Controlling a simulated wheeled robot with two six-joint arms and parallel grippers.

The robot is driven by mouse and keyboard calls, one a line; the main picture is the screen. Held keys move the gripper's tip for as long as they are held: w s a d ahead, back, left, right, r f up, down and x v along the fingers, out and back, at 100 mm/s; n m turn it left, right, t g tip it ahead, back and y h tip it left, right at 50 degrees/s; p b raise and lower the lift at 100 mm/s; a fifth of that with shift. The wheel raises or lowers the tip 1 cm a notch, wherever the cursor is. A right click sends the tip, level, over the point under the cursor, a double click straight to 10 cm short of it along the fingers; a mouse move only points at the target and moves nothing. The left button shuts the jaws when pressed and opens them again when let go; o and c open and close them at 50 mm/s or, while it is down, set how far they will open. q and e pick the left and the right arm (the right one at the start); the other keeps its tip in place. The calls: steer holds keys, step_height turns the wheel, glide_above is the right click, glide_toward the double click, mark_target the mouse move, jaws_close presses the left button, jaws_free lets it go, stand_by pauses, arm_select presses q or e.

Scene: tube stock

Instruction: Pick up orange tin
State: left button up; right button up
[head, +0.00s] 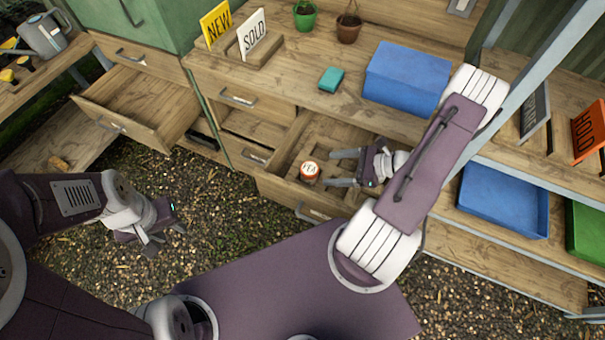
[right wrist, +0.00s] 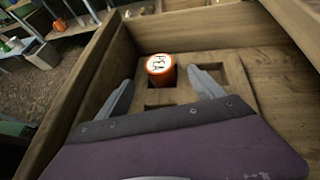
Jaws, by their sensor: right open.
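The orange tin (head: 310,170) has a white lid with dark lettering and stands upright in an open drawer (head: 278,187). The right wrist view shows the tin (right wrist: 161,69) in a wooden insert with square recesses (right wrist: 232,68). My right gripper (head: 334,168) is open, with its fingers pointing at the tin. In the right wrist view the fingertips of the gripper (right wrist: 161,82) are on either side of the tin, with gaps to both. My left gripper (head: 160,242) hangs low over the gravel at the left, empty, with its fingers apart.
The drawer walls stand close around my right gripper. Above are a blue box (head: 407,77), a teal block (head: 331,79), two pots and NEW and SOLD signs. Another open drawer (head: 137,103) is at the left. Blue (head: 503,202) and green bins sit at the right.

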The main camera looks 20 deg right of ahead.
mark_target(315, 170)
steer(key=x, duration=0.4)
steer(key=shift+w+a+r, duration=0.1)
steer(key=shift+a, duration=0.05)
steer(key=x, duration=0.5)
steer(key=shift+s, duration=0.2)
steer(key=c, duration=1.6)
